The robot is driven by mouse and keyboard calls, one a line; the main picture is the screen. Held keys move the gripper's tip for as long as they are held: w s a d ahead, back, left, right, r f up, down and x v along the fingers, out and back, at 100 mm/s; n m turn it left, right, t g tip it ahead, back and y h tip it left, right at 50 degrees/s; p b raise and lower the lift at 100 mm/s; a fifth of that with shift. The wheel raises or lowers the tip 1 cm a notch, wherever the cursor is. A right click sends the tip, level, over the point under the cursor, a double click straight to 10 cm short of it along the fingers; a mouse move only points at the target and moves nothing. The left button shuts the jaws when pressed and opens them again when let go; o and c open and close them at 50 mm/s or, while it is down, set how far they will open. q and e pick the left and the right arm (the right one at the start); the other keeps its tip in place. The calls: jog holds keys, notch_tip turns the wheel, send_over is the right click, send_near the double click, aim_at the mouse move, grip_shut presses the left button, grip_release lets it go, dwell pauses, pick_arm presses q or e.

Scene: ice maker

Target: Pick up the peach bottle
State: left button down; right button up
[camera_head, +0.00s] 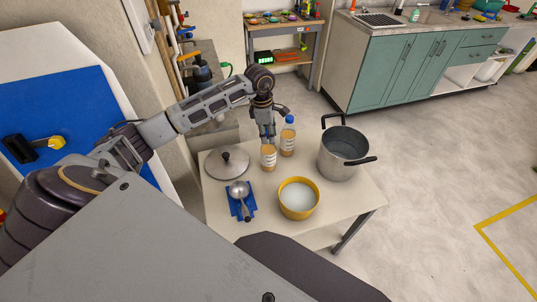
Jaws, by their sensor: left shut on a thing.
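A small peach-coloured bottle (268,158) with a pale label stands upright at the back of the light table. My left gripper (267,138) points down from above and is shut on this bottle's top; the fingers hide its cap. A second bottle (288,141) with a blue cap and similar peach-toned contents stands just to its right, close to the gripper. Whether the held bottle touches the table is hard to tell. My right gripper is not in view.
The table (358,196) also holds a metal lid (227,162), a large pot (343,155) to the right, a yellow bowl (298,198) with white contents in front, and a metal scoop (239,191) on a blue mat. The floor to the right is clear.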

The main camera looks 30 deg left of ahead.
pick_arm(q)
jog(key=shift+r, duration=0.25)
jog(key=shift+r, duration=0.5)
notch_tip(320, 180, up, 6)
jog(key=shift+w+r+b, duration=0.1)
jog(key=shift+b, duration=0.2)
jog(key=shift+r, duration=1.25)
jog(key=shift+r, duration=0.1)
